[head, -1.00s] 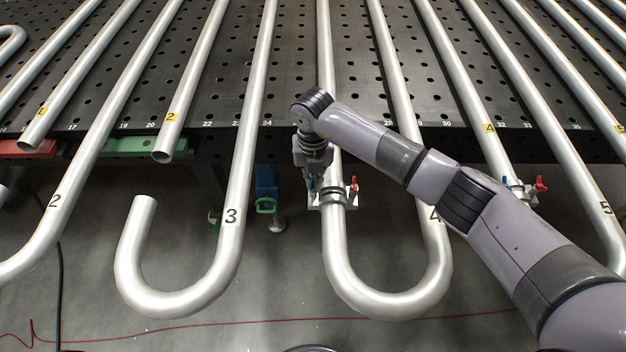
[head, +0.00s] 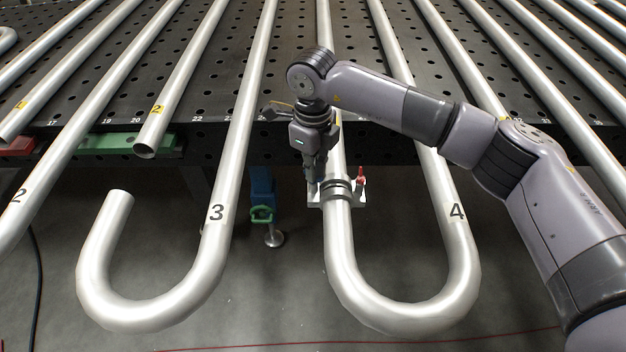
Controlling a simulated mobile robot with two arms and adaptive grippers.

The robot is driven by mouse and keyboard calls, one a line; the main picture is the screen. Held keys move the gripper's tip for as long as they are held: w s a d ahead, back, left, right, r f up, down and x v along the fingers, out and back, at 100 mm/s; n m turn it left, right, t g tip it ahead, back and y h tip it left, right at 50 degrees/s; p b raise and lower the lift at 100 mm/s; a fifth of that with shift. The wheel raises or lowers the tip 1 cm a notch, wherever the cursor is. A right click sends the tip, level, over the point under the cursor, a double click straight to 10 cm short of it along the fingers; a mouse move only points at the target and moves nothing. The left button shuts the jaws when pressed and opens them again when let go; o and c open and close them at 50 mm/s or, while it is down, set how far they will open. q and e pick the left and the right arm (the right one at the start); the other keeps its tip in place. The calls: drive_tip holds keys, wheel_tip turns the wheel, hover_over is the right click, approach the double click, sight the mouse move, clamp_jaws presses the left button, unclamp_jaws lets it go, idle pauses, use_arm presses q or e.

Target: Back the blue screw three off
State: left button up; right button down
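A metal clamp (head: 345,200) sits around the left leg of the U-shaped tube (head: 345,245) whose other leg is marked 4. A red-handled screw (head: 361,177) stands upright on the clamp's right side. My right gripper (head: 313,182) points down at the clamp's left side, just left of the tube. Its fingertips reach the clamp's left end, and I cannot tell whether they touch anything. The blue screw is not clearly visible; the gripper covers that end. Whether the fingers are open or shut is too small to tell. My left gripper is out of view.
A tube bend marked 3 (head: 206,240) lies left of the gripper, with its open end upward. The perforated table (head: 290,75) ends behind the clamp. A blue stand with a green handle (head: 262,195) is below the table edge. My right arm crosses above tube 4.

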drive_tip(key=n+b, duration=0.5)
drive_tip(key=shift+s+f+n+b, duration=0.1)
drive_tip(key=shift+f+n+b, duration=0.2)
drive_tip(key=shift+f, duration=0.1)
drive_tip(key=shift+n+b, duration=0.65)
drive_tip(key=shift+n, duration=0.15)
drive_tip(key=n+b, duration=0.2)
drive_tip(key=n, duration=0.1)
drive_tip(key=shift+n, duration=0.4)
drive_tip(key=shift+s+n+b, duration=0.1)
drive_tip(key=shift+n+b, duration=0.45)
drive_tip(key=shift+n, duration=1.35)
drive_tip(key=shift+r, duration=0.1)
drive_tip(key=c, duration=1.8)
unclamp_jaws()
